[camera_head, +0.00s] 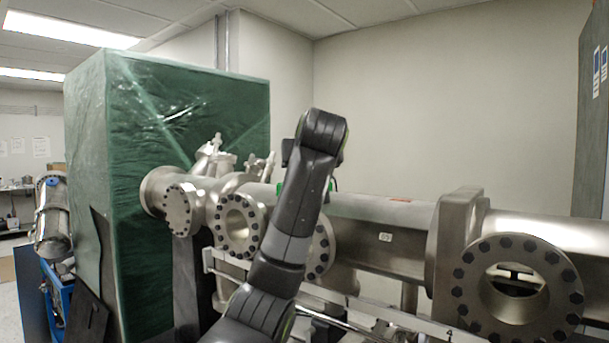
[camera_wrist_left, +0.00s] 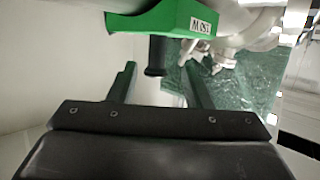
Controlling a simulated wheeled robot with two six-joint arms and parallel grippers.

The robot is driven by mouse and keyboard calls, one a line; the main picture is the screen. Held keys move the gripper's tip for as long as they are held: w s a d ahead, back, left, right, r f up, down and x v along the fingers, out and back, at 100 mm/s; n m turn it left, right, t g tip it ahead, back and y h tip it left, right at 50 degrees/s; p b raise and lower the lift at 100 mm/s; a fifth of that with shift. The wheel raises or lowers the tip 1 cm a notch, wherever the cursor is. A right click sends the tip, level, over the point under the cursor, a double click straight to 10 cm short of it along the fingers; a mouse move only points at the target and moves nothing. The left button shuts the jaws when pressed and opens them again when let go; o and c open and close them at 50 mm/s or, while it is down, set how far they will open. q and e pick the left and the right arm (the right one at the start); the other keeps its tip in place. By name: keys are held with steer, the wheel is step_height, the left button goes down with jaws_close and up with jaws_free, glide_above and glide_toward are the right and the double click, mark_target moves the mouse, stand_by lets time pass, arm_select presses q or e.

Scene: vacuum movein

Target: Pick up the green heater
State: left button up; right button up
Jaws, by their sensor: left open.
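The green heater (camera_wrist_left: 165,18) is at the top of the left wrist view, with a white label at its right end. A black handle-like part (camera_wrist_left: 156,56) hangs below it. My left gripper (camera_wrist_left: 160,70) is open, and its two green fingers point toward the heater. The black part lies between the fingertips or just beyond them; I cannot tell which. In the head view my left arm hides the gripper, and small green bits (camera_head: 333,185) show beside the arm, too small to identify. My right gripper is not in view.
A long metal vacuum pipe (camera_head: 375,209) with bolted flanges (camera_head: 517,290) runs across the head view behind my arm. A tall box wrapped in green plastic (camera_head: 185,95) stands at the left. A blue cart (camera_head: 57,300) is at the lower left.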

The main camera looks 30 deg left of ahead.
arm_select(q)
steer(key=shift+w+a, duration=0.2)
steer(key=shift+w+a+p, duration=0.1)
steer(key=shift+w+p, duration=0.15)
steer(key=shift+p, duration=0.25)
steer(key=p+x, duration=0.3)
steer(key=shift+w+a, duration=0.15)
steer(key=shift+w, duration=0.25)
steer(key=shift+w+a+f, duration=0.25)
steer(key=shift+a+f, duration=0.05)
steer(key=shift+d, duration=0.15)
steer(key=shift+c, duration=0.8)
jaws_close()
